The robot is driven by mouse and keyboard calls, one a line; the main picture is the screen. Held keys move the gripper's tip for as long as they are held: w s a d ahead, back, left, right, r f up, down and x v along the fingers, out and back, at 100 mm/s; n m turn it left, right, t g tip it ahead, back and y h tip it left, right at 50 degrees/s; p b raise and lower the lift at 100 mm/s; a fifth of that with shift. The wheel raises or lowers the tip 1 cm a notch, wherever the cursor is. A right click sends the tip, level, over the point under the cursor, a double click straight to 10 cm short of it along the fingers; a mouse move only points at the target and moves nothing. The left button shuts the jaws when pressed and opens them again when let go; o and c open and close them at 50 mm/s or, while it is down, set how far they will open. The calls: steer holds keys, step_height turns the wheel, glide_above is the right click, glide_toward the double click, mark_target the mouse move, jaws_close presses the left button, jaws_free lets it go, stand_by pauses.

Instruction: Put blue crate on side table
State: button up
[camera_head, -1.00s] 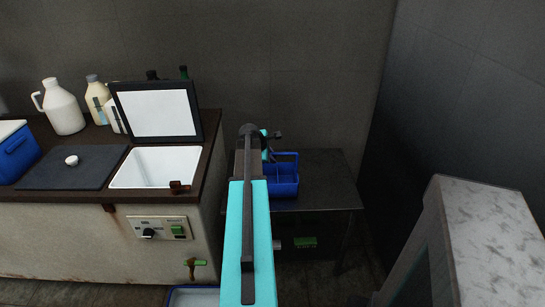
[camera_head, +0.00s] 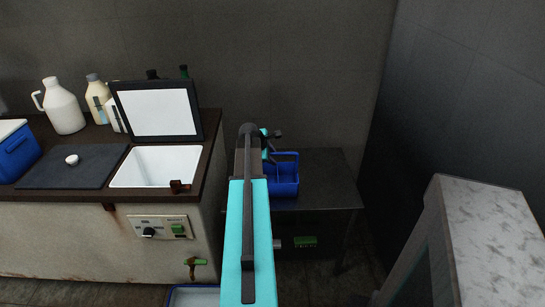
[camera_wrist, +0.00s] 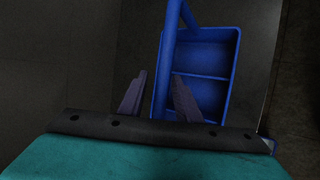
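The blue crate (camera_head: 286,186) is a divided tote with a raised handle. It sits upright on the dark side table (camera_head: 325,170) in the head view, partly hidden behind my arm. My gripper (camera_head: 275,146) is at the crate's back left in that view, partly hidden by my arm. In the wrist view, the two dark fingers of my gripper (camera_wrist: 159,78) are apart. The crate (camera_wrist: 205,62) shows beyond them, with its handle bar and near-side wall in line with the gap. I cannot tell whether the fingers touch it.
A counter at left holds a white basin (camera_head: 155,168) with raised lid, a dark mat (camera_head: 72,168), a white jug (camera_head: 63,106), bottles and a blue cooler (camera_head: 16,150). A marble-topped block (camera_head: 490,230) stands at right. The table's right part is bare.

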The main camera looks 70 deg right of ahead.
steer(key=b+v, duration=0.1)
steer(key=v, duration=1)
steer(key=shift+a+r, duration=0.3)
steer(key=shift+s, duration=0.1)
stand_by(0.4)
